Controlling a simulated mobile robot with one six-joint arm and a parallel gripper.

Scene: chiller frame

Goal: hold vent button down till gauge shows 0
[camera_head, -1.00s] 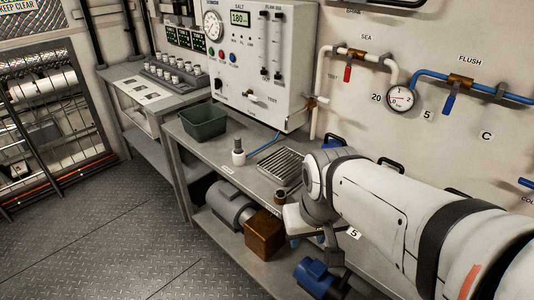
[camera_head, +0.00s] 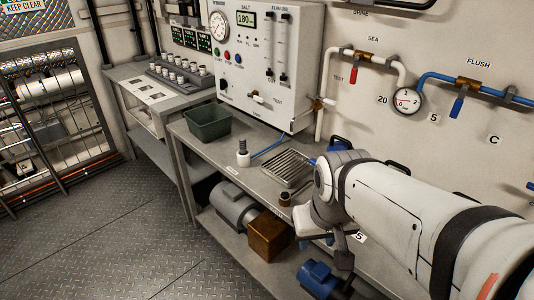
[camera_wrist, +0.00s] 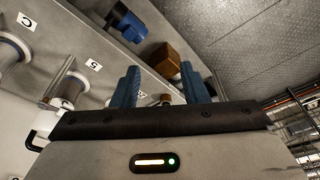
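A white control panel (camera_head: 262,95) stands at the back of the bench in the head view. It carries a round dial gauge (camera_head: 219,26), a display reading about 180, and a row of small green, red and blue buttons (camera_head: 226,55). A second round gauge (camera_head: 407,101) sits on the pipes at right. Its needle is too small to read surely. I cannot tell which control is the vent button. My gripper (camera_wrist: 160,82) shows two blue fingers apart, with nothing held between them. It points down towards the bench and floor, away from the panel buttons.
The bench holds a green bin (camera_head: 208,122), a white bottle (camera_head: 243,154) and a ribbed metal tray (camera_head: 288,168). A brown box (camera_head: 268,236), a grey motor (camera_head: 234,205) and a blue motor (camera_head: 318,278) are lower down. Pipes with valve handles run along the right wall. Floor at left is clear.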

